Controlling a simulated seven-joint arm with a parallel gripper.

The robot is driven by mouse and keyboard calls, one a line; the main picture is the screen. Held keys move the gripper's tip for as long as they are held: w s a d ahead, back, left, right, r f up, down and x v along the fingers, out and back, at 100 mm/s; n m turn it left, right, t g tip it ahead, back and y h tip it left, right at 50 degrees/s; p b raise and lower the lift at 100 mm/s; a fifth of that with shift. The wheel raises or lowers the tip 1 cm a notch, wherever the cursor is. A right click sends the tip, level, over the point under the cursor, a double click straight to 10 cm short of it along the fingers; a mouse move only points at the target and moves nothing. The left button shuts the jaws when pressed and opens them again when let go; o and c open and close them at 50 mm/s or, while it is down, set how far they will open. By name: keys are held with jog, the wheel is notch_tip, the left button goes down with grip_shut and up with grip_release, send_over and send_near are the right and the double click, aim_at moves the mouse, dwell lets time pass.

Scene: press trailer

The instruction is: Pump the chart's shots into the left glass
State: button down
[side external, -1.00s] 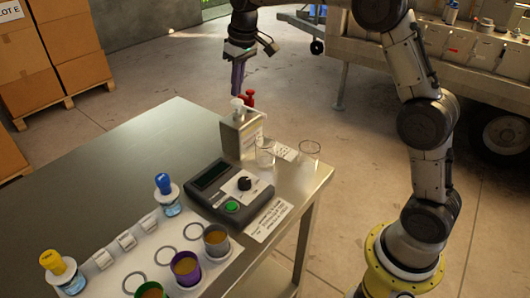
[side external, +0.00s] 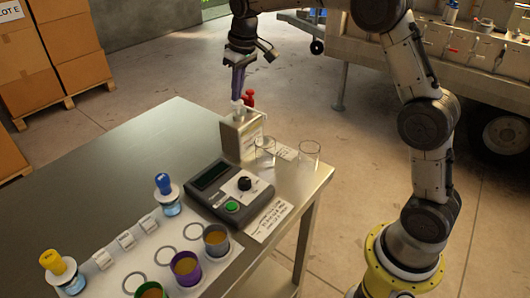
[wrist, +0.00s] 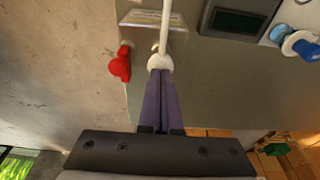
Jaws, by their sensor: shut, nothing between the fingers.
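The pump dispenser (side external: 240,138) is a metal box with a white pump head (side external: 238,108) on top, at the table's far corner. My gripper (side external: 238,97) points down with its purple fingers shut and empty, tips right at the pump head. In the wrist view the closed fingertips (wrist: 160,76) meet the white pump head (wrist: 160,62); whether they press it I cannot tell. The left glass (side external: 264,152) stands in front of the dispenser, the right glass (side external: 309,153) beside it. Both are clear and look empty.
A red knob (side external: 248,95) sits beside the dispenser. A grey device (side external: 228,191) with a dark screen, black dial and green button stands nearer. A white board (side external: 205,243) holds cups, rings and bottles. The table's left (side external: 120,160) is clear.

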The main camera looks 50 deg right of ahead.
jog(key=shift+f, duration=0.95)
jog(key=shift+r, duration=1.5)
jog(key=shift+r, duration=0.1)
jog(key=shift+r, duration=2.95)
